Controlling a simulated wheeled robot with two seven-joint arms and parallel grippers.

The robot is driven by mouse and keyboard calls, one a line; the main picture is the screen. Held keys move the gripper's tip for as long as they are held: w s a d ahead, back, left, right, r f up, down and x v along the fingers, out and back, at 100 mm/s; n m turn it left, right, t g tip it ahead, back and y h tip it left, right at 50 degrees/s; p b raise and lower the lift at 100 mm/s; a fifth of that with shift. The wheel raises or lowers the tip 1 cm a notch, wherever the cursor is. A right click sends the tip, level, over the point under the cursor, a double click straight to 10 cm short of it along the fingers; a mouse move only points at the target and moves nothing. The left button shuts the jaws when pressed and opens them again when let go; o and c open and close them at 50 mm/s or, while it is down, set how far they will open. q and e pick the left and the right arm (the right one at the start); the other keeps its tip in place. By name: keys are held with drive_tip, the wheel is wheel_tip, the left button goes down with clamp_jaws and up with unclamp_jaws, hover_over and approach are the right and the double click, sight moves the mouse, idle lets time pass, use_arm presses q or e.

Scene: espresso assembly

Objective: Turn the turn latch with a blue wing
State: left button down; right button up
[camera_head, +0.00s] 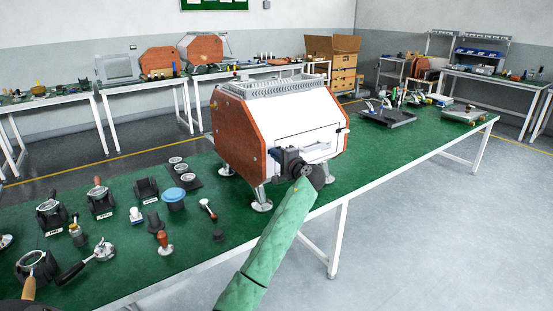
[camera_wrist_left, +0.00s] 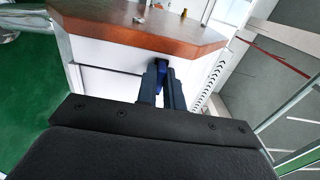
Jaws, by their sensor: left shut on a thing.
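The espresso machine (camera_head: 290,115) stands on the green table, with a white front and red-brown side panels. My left gripper (camera_head: 279,158) is at the lower part of its front, at the end of the green-sleeved arm. In the left wrist view the dark fingers (camera_wrist_left: 161,85) are shut on the blue wing (camera_wrist_left: 162,67) of the turn latch, close to the white panel. The fingers cover most of the wing, so the latch's angle is hard to tell. In the head view the gripper hides the latch. My right gripper is not in view.
Left of the machine, the green table (camera_head: 240,234) holds a blue-lidded jar (camera_head: 174,198), a tamper (camera_head: 164,243), black holders and portafilters. A grey tray (camera_head: 388,116) lies to the right. The floor at front right is clear.

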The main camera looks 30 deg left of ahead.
use_arm(q)
drive_tip(key=shift+f, duration=0.2)
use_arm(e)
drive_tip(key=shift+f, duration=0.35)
use_arm(q)
drive_tip(key=c, duration=1.5)
unclamp_jaws()
drive_tip(key=shift+r, duration=0.1)
